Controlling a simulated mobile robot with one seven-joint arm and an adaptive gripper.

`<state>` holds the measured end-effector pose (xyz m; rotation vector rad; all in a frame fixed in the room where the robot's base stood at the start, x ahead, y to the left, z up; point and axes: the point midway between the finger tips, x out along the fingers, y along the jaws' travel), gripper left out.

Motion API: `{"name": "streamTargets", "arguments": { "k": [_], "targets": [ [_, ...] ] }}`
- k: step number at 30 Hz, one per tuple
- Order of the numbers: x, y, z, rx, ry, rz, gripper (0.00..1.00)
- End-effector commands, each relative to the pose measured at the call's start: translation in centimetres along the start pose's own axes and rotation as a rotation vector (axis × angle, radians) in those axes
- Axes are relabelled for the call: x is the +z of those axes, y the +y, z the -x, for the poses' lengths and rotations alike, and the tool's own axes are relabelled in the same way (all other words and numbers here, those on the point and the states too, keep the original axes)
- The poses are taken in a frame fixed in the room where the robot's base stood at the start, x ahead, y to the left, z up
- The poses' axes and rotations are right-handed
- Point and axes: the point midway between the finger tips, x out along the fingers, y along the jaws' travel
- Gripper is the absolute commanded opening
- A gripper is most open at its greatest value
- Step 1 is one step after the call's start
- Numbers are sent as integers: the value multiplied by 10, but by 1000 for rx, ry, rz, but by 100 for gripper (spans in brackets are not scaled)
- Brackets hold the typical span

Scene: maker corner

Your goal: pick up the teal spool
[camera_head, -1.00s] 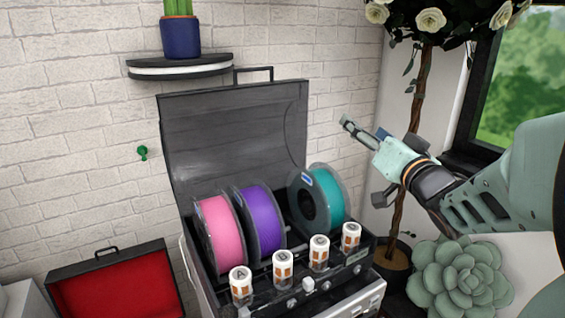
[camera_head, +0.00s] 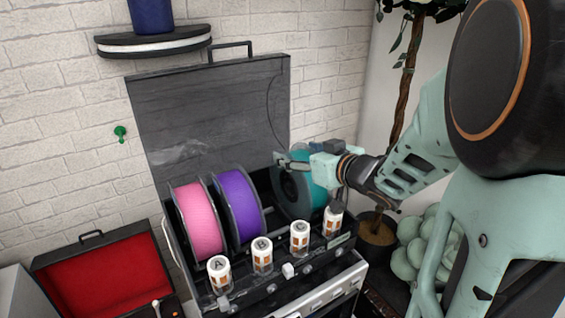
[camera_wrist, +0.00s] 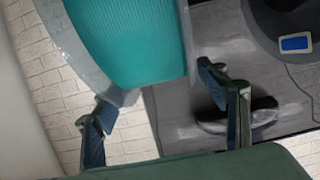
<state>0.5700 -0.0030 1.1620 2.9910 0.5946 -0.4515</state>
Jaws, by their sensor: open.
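The teal spool (camera_head: 313,200) stands upright at the right end of the open dark case, with my gripper (camera_head: 290,160) over its upper part. The gripper hides some of the spool's top in the head view. In the wrist view the teal spool (camera_wrist: 130,40) fills the upper left, its pale flange running close to the left finger. My gripper (camera_wrist: 155,92) is open there, its fingers apart near the spool's rim. I cannot tell whether a finger touches the spool. Nothing is gripped.
A purple spool (camera_head: 239,204) and a pink spool (camera_head: 199,222) stand to the left in the case. Several labelled white cylinders (camera_head: 262,255) line its front. The case's raised lid (camera_head: 210,120) is behind. A red-lined open case (camera_head: 105,285) lies lower left. A plant trunk (camera_head: 402,105) stands right.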

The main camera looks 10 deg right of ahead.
Motion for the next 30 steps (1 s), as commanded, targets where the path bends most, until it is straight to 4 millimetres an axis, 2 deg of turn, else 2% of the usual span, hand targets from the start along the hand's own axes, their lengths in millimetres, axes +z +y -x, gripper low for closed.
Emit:
{"name": "streamTargets", "arguments": {
  "k": [10, 20, 30],
  "targets": [
    [-2, 0, -44, -2, -1, 0, 67],
    [-2, 1, -50, 0, 0, 0, 67],
    [-2, 1, -49, 0, 0, 0, 30]
  ]
}}
